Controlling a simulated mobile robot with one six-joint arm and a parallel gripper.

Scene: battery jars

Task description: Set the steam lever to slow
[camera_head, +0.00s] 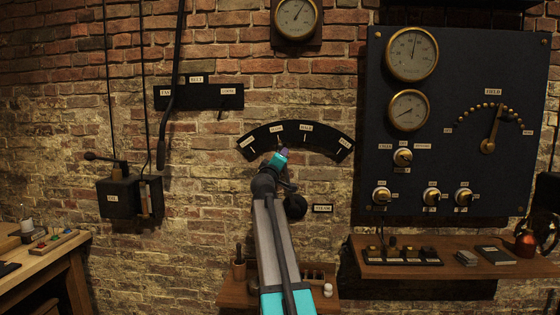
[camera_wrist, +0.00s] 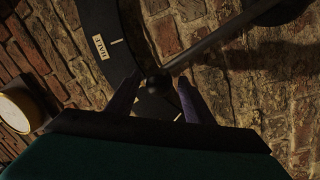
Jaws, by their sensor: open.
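The dark arc plate (camera_head: 322,137) on the brick wall carries several labels; the slow label (camera_head: 276,129) is left of the half label (camera_head: 305,128). The steam lever's dark round hub (camera_head: 295,206) is below the plate, beside a steam label. In the wrist view, the lever's rod (camera_wrist: 215,42) runs from the hub at upper right to a black ball knob (camera_wrist: 158,83). My gripper (camera_wrist: 157,95) is open, one finger each side of the knob, grip unclosed. In the head view it is just below the slow mark. The wrist view shows the half label (camera_wrist: 100,47) left of the knob.
A dark gauge panel (camera_head: 450,150) stands right of the arc plate, above a wooden shelf (camera_head: 480,268). A switch box (camera_head: 119,198) with hanging rods is at left. A small shelf (camera_head: 232,295) with items lies below my arm.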

